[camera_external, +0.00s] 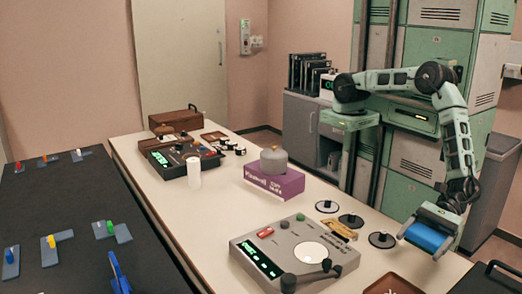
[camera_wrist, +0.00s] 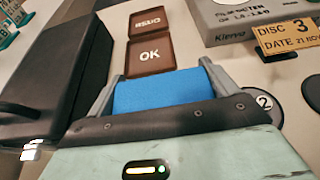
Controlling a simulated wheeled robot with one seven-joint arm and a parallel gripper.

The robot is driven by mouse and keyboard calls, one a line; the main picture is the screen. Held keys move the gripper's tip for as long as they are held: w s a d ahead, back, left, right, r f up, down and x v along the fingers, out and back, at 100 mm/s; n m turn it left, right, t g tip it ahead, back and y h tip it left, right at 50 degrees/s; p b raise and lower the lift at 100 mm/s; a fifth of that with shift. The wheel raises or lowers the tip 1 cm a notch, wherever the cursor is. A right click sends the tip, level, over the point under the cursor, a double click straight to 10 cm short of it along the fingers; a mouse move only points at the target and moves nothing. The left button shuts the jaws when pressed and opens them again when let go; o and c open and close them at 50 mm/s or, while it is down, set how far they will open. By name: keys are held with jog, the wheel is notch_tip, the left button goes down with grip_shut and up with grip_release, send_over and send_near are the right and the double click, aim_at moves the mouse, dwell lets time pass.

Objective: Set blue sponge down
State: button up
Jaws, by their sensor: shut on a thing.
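The blue sponge (camera_external: 427,238) is a bright blue block in my gripper (camera_external: 428,234), above the right near end of the white table. In the wrist view the sponge (camera_wrist: 157,93) sits between the two grey fingers of my gripper (camera_wrist: 162,78), which are shut on it. Just past the fingertips lies a brown tray marked OK (camera_wrist: 150,57), and a second brown tray (camera_wrist: 153,23) lies beyond it. A brown tray (camera_external: 393,285) also shows at the bottom edge of the external view. The sponge's exact height above the table cannot be told.
A grey device (camera_external: 290,250) with dials stands left of my gripper. Black discs (camera_external: 382,239) and a tan label (camera_wrist: 288,38) lie beside it. A black case (camera_wrist: 50,75) stands left in the wrist view. A purple box (camera_external: 274,183) is farther back.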

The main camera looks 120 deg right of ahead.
aim_at(415, 267)
jog(key=shift+f+p, duration=0.5)
jog(key=shift+f, duration=2.55)
jog(key=shift+f, duration=0.1)
jog(key=shift+f, duration=0.15)
jog(key=o, duration=0.8)
jog(key=shift+r, duration=0.2)
jog(key=shift+r, duration=0.2)
jog(key=p+v, duration=0.3)
jog(key=v, duration=0.9)
jog(key=shift+f, duration=0.1)
